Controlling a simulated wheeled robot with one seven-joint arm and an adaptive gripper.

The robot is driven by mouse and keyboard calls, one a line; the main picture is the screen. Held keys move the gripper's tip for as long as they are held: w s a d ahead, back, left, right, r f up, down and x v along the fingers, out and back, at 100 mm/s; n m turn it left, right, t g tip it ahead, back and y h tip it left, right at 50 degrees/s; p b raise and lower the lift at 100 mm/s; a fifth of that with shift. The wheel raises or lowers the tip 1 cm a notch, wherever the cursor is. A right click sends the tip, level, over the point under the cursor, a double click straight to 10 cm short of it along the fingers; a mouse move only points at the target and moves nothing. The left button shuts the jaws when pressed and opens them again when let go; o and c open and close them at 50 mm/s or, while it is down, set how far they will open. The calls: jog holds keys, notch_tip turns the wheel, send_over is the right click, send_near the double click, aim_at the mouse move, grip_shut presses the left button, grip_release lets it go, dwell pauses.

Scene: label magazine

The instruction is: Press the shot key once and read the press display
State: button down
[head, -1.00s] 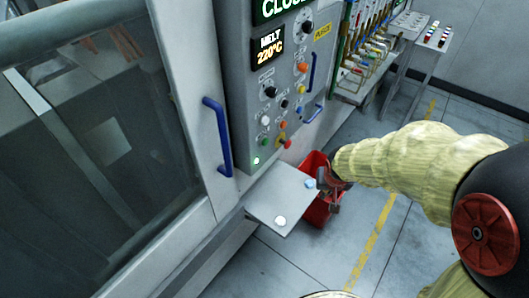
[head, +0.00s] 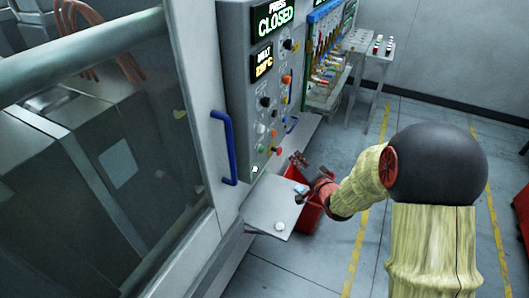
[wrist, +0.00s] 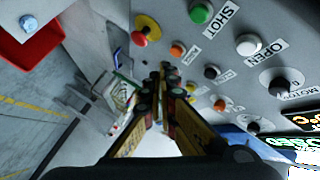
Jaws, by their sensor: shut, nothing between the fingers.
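The shot key is a green round button (wrist: 201,12) beside the label SHOT at the top of the wrist view. In the head view a green button (head: 269,154) sits low on the grey control panel. The press display (head: 273,18) reads PRESS CLOSED in lit letters at the panel's top. My gripper (head: 297,160) is shut and empty, in front of the panel's lower right. In the wrist view its fingertips (wrist: 165,78) are together, apart from the shot key and below it in the picture. I cannot tell their exact distance from the panel.
A white button (wrist: 249,45) labelled OPEN and a red-yellow mushroom button (wrist: 147,29) are near the shot key. A blue handle (head: 224,147) is left of the panel. A metal shelf (head: 258,213) and red bin (head: 310,218) lie below.

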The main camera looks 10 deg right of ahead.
aim_at(262, 149)
jog(key=shift+s+a, duration=0.1)
dwell(0.3)
jog(key=w+a+b, duration=0.1)
jog(key=w+a, duration=0.4)
jog(key=a, duration=0.2)
jog(key=shift+w, duration=0.15)
jog(key=shift+a+b, duration=0.1)
jog(key=shift+b, duration=0.25)
dwell(1.2)
jog(key=shift+w+a, duration=0.2)
jog(key=shift+a, duration=0.05)
jog(key=shift+w+a+b, duration=0.25)
jog(key=shift+a+b, duration=0.1)
dwell(0.9)
dwell(0.4)
jog(key=shift+s+d, duration=0.5)
jog(key=shift+d, duration=0.2)
